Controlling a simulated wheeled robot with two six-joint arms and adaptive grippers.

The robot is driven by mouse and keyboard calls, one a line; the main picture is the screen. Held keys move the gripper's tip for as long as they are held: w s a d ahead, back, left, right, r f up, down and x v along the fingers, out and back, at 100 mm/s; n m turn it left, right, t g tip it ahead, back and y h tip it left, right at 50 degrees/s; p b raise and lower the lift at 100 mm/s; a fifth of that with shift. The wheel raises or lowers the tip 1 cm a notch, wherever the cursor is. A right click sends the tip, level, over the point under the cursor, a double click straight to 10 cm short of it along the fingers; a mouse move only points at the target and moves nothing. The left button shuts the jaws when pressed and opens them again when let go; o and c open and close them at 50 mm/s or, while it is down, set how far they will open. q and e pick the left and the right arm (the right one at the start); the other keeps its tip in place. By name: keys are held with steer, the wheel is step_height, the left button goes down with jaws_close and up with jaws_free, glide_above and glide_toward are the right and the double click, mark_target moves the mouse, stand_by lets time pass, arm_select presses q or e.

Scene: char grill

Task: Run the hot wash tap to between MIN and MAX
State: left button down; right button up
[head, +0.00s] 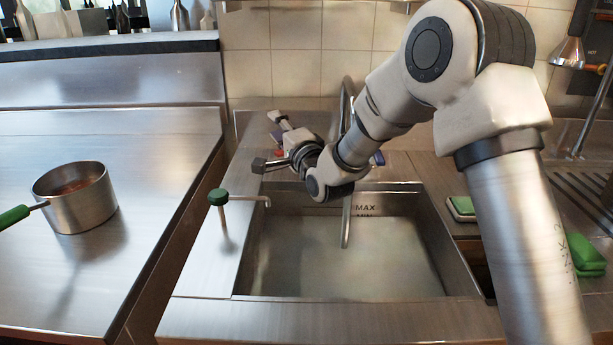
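The steel wash sink (452,255) holds pale, cloudy water (350,265). MAX and MIN marks (364,210) show on its back wall, and the water's edge lies close to the MIN mark. The tall tap spout (347,95) rises behind the sink, partly hidden by my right arm. A narrow vertical shape below it reaches the water; I cannot tell if it is a stream or a pipe. A red tap part (278,139) shows between the spread fingers of my open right gripper (269,141); contact is unclear. A blue tap part (378,158) shows right of the spout. My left gripper is out of view.
A green-knobbed bent rod (218,197) stands at the sink's left rim. A pot (82,205) with a green handle sits on the left counter. Green sponges (462,207) (586,255) lie at the right. A tiled wall (295,55) is behind.

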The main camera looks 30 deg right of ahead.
steer(key=s+d+f+g+y+p, duration=0.1)
steer(key=s+d+f+p, duration=0.1)
steer(key=d+f, duration=0.5)
steer(key=w+a, duration=0.1)
steer(key=w+a+f, duration=0.1)
steer(key=w+a, duration=0.1)
steer(key=w, duration=0.1)
steer(key=shift+a+f, duration=0.15)
steer(key=shift+f, duration=0.2)
steer(key=w, duration=0.3)
steer(key=shift+w+f, duration=0.1)
steer(key=shift+f, duration=0.1)
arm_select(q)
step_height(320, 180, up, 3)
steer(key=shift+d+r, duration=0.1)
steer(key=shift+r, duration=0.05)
arm_select(e)
steer(key=shift+r, duration=0.1)
jaws_close()
